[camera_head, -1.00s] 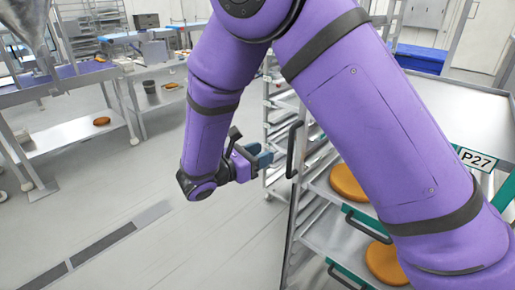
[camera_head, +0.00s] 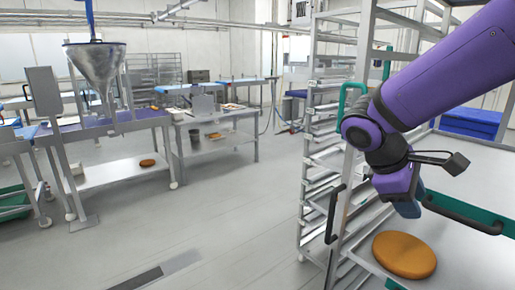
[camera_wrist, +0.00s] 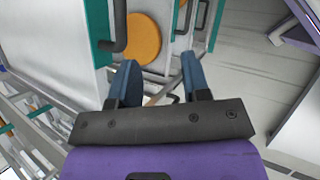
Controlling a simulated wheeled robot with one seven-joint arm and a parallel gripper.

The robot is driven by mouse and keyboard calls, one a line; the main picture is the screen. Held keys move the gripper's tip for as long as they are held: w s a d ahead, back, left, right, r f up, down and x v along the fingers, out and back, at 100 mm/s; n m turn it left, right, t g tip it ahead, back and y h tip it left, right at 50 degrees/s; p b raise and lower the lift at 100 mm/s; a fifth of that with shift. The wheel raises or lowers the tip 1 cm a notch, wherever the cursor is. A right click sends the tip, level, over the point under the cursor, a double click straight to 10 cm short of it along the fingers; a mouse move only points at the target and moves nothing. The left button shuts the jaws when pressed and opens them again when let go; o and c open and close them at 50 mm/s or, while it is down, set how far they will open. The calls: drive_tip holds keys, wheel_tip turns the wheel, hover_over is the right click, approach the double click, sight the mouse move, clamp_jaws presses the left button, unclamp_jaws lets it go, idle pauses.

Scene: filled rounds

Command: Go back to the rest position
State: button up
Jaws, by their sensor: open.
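My gripper (camera_head: 408,207) is at the right in the head view, at the end of my purple arm, above a tray that holds a round orange-brown cake (camera_head: 404,255). In the wrist view my gripper (camera_wrist: 160,82) shows two blue fingers spread apart with nothing between them. The round cake (camera_wrist: 143,38) lies beyond the fingertips there, apart from them. A tray with a black handle (camera_head: 462,214) is just beside the gripper in the head view.
A metal rack (camera_head: 335,140) with several shelves stands left of my arm. At the left are a steel funnel (camera_head: 95,62) and a work table with a lower shelf (camera_head: 115,172) holding a brown round. The grey floor (camera_head: 220,225) between is clear.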

drive_tip(key=s+d+r+m+t+y, duration=0.1)
drive_tip(key=s+r+m+t+y, duration=0.2)
drive_tip(key=s, duration=0.3)
drive_tip(key=s+r+m+t+y, duration=0.3)
drive_tip(key=s+m+y, duration=0.1)
drive_tip(key=s+m, duration=0.2)
drive_tip(key=shift+s+d, duration=0.15)
drive_tip(key=shift+d, duration=0.2)
idle(0.4)
